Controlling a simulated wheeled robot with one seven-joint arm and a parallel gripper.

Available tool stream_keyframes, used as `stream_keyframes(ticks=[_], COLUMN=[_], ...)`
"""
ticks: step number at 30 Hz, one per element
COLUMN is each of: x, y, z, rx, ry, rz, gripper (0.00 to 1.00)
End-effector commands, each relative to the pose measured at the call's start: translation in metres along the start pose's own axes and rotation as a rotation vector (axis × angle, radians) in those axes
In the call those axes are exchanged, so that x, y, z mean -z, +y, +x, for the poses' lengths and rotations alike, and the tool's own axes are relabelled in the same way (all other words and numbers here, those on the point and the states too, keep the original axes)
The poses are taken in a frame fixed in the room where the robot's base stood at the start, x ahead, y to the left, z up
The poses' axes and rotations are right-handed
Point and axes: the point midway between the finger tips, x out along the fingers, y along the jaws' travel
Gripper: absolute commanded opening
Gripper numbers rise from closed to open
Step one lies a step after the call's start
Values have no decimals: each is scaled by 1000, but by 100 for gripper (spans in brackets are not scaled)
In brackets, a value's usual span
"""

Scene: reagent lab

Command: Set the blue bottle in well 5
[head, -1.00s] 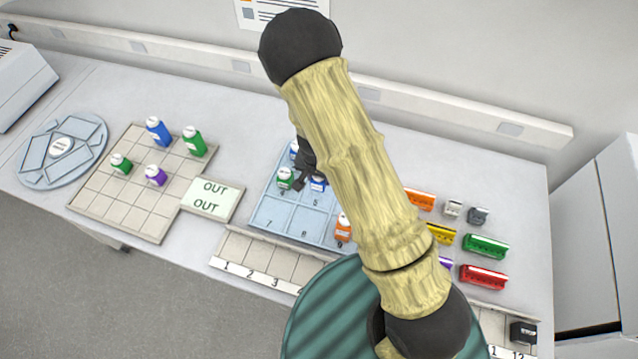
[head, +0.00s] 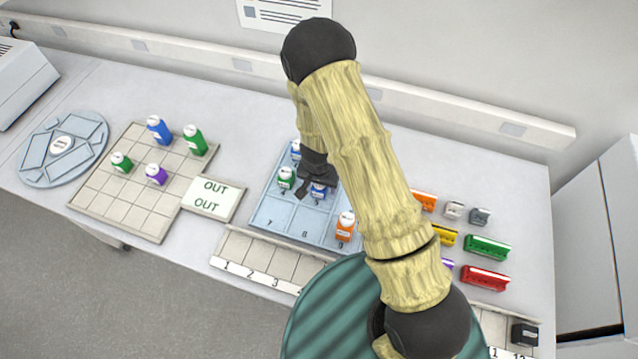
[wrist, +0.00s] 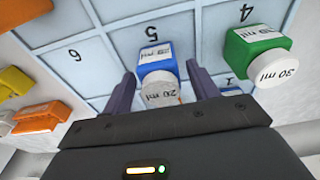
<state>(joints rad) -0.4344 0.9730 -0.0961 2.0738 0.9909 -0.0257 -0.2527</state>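A blue bottle (head: 319,191) with a white cap stands in the blue numbered tray (head: 272,215). In the wrist view the bottle (wrist: 156,70) is in the well marked 5, its label reading 20 ml. My gripper (wrist: 160,76) is open, with one finger on each side of this bottle and a narrow gap showing at each finger. In the head view my gripper (head: 316,192) is over the tray's middle, and my arm hides the tray's right part.
A green bottle (wrist: 262,52) stands close by in well 4, with another blue bottle (wrist: 227,85) near well 1. An orange bottle (head: 345,226) is at well 9. Well 6 (wrist: 75,50) looks empty. More bottles stand on the beige grid (head: 120,205) at left.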

Motion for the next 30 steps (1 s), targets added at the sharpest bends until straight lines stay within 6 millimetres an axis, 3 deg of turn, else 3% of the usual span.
stream_keyframes(ticks=[11, 30], x=[-1, -1], y=[-4, -3], z=[-11, -118], rx=[2, 2], ry=[3, 2], rz=[-11, -8], gripper=[59, 59])
